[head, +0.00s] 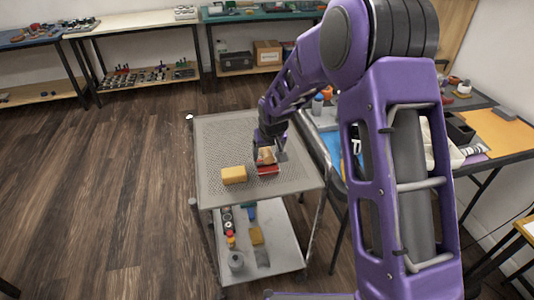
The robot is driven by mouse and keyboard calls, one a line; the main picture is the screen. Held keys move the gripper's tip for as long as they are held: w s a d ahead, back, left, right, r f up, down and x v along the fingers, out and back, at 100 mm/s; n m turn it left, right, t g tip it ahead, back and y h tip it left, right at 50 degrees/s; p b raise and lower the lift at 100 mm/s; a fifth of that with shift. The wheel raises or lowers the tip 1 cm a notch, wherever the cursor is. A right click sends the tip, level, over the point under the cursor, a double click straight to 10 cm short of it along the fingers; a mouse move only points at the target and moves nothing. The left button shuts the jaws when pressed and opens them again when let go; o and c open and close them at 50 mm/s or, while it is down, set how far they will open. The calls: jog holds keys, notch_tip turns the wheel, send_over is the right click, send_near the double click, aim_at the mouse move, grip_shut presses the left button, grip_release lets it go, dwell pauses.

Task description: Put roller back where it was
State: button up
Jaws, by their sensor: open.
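My gripper (269,157) reaches down over the top of a grey perforated cart (218,138); it is open. A small red and tan item (268,169) sits right at its fingertips, on or just above the cart top. I cannot tell whether this item is the roller, or whether the fingers touch it. A yellow block (233,175) lies on the cart top, left of the gripper. No other thing is clearly recognisable as a roller.
The cart's lower shelf (280,258) holds several small jars and a yellow piece. A cluttered table (480,125) stands close on the right. Shelved workbenches (135,24) line the back wall. The wooden floor (110,180) on the left is clear.

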jog(key=p+v, duration=0.2)
jog(key=v, duration=1.1)
jog(key=shift+r, duration=0.2)
jog(key=shift+w, duration=0.2)
